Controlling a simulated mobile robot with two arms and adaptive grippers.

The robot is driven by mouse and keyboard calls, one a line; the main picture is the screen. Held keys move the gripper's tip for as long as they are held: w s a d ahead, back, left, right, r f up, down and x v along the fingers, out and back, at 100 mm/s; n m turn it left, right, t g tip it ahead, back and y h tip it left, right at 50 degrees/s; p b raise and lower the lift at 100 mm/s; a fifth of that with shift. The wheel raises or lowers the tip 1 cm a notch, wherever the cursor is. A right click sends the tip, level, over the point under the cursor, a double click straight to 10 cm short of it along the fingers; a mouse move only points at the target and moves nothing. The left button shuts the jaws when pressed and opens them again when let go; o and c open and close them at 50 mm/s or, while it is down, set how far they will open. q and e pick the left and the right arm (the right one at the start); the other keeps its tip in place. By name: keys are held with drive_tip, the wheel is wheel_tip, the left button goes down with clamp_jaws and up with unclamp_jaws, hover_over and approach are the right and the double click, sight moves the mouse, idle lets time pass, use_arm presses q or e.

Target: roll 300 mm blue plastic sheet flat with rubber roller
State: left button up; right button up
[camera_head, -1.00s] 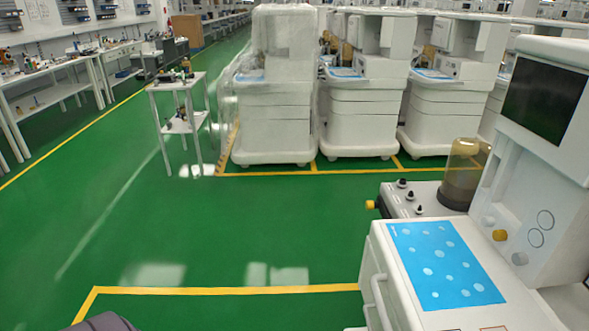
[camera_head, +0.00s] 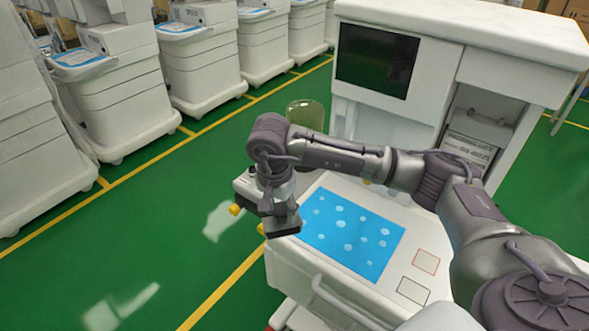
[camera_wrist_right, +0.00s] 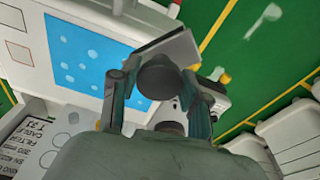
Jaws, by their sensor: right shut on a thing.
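The blue plastic sheet (camera_head: 348,236) lies on the white cart top, with several pale round spots that look like bubbles. It also shows at the upper left of the right wrist view (camera_wrist_right: 80,62). My right gripper (camera_head: 280,212) is above the cart's left edge, beside the sheet's left side. In the right wrist view, its fingers (camera_wrist_right: 157,100) are shut on what looks like the rubber roller (camera_wrist_right: 158,76), a dark rounded thing with a flat grey part (camera_wrist_right: 172,48). Gripper and fingers hide much of it. I cannot tell whether it touches anything. My left gripper is not in view.
The white cart (camera_head: 318,262) has a dark screen (camera_head: 377,60) at its back and a front handle (camera_head: 340,300). A clear yellowish canister (camera_head: 306,113) stands behind my right arm. Other white carts line the upper left. Green floor is free at the left.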

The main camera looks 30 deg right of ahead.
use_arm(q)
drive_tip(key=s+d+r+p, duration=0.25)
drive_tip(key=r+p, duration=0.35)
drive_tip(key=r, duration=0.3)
use_arm(e)
drive_tip(key=w+d+m+g, duration=0.1)
drive_tip(key=d+m, duration=0.8)
drive_tip(key=m, duration=0.1)
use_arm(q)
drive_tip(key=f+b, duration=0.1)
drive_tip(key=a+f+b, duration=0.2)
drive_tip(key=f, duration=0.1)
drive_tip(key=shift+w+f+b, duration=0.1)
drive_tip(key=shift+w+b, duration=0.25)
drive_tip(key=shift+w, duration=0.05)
use_arm(e)
wheel_tip(320, 180, down, 7)
drive_tip(key=shift+w+a, duration=0.35)
drive_tip(key=shift+w, duration=0.05)
use_arm(q)
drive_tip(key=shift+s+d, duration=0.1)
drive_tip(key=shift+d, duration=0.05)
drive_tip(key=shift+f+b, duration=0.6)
drive_tip(key=shift+b, duration=0.05)
use_arm(e)
drive_tip(key=shift+f, duration=0.6)
